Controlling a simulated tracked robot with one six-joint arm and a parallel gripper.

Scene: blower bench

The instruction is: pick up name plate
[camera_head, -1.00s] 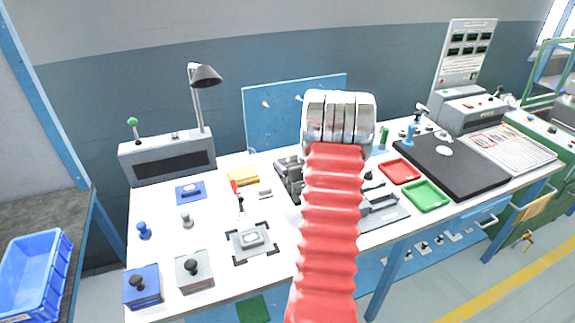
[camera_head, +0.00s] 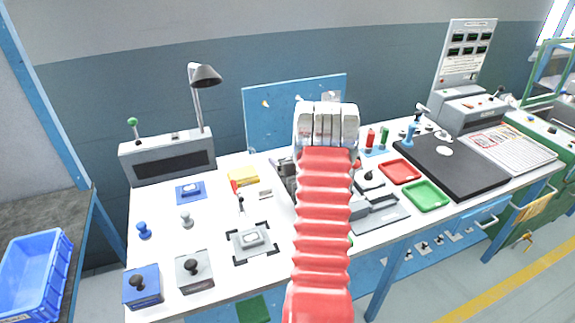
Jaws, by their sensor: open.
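A small pale grey plate (camera_head: 265,194), which looks like the name plate, lies flat on the white bench, in front of a yellow block. It is too small to read any lettering. My gripper (camera_head: 327,124) is the silver end of my red ribbed arm, seen from behind, up and to the right of the plate in the picture. It is apart from the plate and is open. Its fingertips and the space between them are hidden, and I see nothing held.
The yellow block (camera_head: 243,176) and a grey fixture (camera_head: 251,241) are near the plate. A lamp (camera_head: 204,77) stands at the back left. Red (camera_head: 400,171) and green (camera_head: 427,195) trays lie to the right. My arm covers part of the bench's middle.

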